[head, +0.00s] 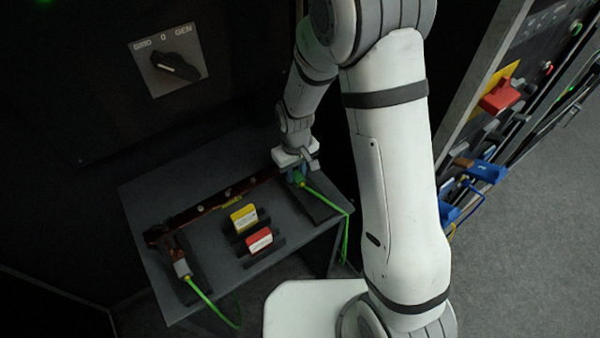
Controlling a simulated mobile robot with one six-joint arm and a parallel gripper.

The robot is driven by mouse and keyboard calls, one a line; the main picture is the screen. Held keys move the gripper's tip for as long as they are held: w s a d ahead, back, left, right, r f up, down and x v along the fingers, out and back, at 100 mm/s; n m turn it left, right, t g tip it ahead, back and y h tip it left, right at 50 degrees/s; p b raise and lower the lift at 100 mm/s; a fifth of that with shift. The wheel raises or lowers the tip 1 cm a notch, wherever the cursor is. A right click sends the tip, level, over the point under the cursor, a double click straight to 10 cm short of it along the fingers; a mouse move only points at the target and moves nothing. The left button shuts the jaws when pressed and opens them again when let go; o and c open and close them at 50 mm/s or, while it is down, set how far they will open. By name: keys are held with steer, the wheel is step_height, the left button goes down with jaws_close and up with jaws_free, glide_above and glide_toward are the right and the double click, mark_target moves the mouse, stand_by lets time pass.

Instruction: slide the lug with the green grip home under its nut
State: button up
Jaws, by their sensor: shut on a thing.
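The lug with the green grip (298,180) is at the right end of the dark copper bar (215,204), with a bright green cable (328,202) running from it to the right and over the shelf edge. My gripper (301,169) is at this grip and shut on it. The jaws cover much of the grip. The nut and the lug's tongue are too small and too hidden to make out, so I cannot tell how far the lug sits under the nut.
A second lug with a pale grip (181,267) and green cable is at the bar's left end. Yellow (243,217) and red (259,240) blocks stand on the grey shelf (150,197). A rotary switch (175,66) is on the back panel. A rack with blue connectors (481,170) is at right.

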mark_target(295, 173)
steer(key=o, duration=1.1)
steer(key=shift+w+r, duration=0.1)
steer(key=shift+r, duration=0.1)
step_height(295, 173, up, 7)
steer(key=shift+f+b, duration=0.1)
steer(key=shift+b, duration=0.25)
steer(key=shift+r, duration=0.3)
